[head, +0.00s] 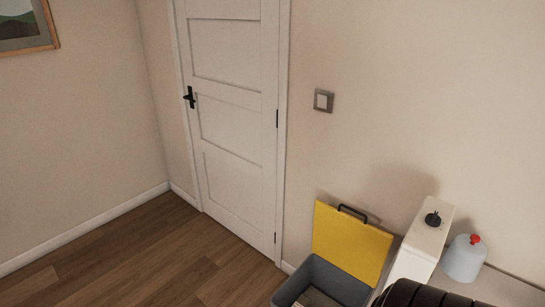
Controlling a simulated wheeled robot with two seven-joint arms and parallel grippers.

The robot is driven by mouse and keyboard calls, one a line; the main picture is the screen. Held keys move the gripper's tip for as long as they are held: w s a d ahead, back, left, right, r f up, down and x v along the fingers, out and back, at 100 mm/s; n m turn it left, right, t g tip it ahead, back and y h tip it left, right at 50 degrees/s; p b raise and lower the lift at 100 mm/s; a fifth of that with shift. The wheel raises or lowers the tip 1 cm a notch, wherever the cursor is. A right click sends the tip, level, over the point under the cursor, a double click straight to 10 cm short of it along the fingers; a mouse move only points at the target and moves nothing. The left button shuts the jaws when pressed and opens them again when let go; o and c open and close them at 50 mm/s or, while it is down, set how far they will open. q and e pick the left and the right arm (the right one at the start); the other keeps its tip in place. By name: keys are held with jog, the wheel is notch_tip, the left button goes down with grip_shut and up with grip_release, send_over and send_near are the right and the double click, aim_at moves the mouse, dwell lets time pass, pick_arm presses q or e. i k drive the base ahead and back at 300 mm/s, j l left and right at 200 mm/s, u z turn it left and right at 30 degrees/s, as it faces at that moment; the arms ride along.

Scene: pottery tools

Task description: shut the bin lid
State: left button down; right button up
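A grey bin (338,283) stands against the wall at the bottom of the head view, right of the door. Its yellow lid (350,246) is open, tilted up and back toward the wall, with a dark handle (352,211) at its top edge. Something pale lies inside the bin, only partly in view. The bin's lower part is cut off by the frame. Neither of my grippers shows in the head view.
A white box-like unit (421,243) with a black knob stands right of the bin. A pale bottle (464,260) with a red cap is beside it. The wooden floor (150,270) at left is clear.

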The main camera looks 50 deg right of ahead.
aim_at(347, 241)
jog(key=i+z, duration=0.45)
jog(key=i+j+z, duration=0.3)
jog(key=i+z, duration=0.15)
jog(key=i, duration=0.15)
